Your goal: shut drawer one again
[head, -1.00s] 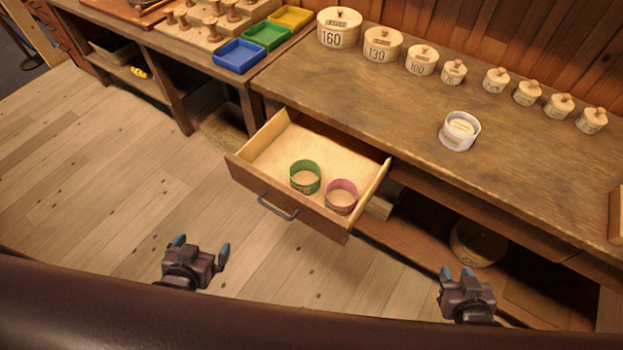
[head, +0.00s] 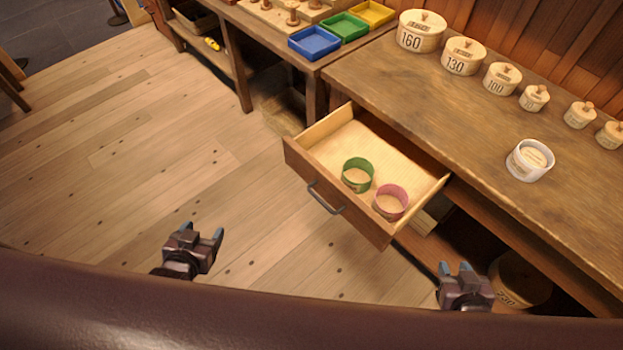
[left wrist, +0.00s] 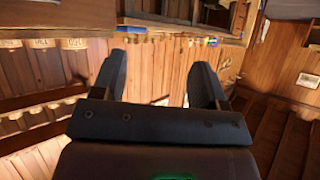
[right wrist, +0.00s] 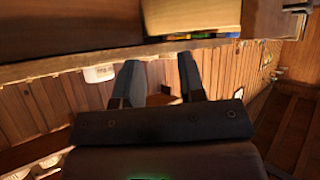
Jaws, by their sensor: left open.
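The drawer (head: 310,168) stands pulled out from under the wooden workbench (head: 440,95), with a dark bar handle (head: 325,198) on its front. Inside it stand a green ring-shaped container (head: 358,176) and a pink one (head: 391,202). My left gripper (head: 204,236) is open and empty, over the floor in front and to the left of the drawer. My right gripper (head: 457,268) is open and empty, to the right of the drawer and nearer to me. Neither gripper touches the drawer. The left wrist view shows the left fingers (left wrist: 163,75) apart.
On the bench stand several lidded round boxes, the largest marked 160 (head: 421,32), and a white cup (head: 529,160). A side bench holds blue (head: 314,42), green (head: 344,27) and yellow (head: 371,12) trays. A round box (head: 518,280) sits on the lower shelf. The floor left of the drawer is clear.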

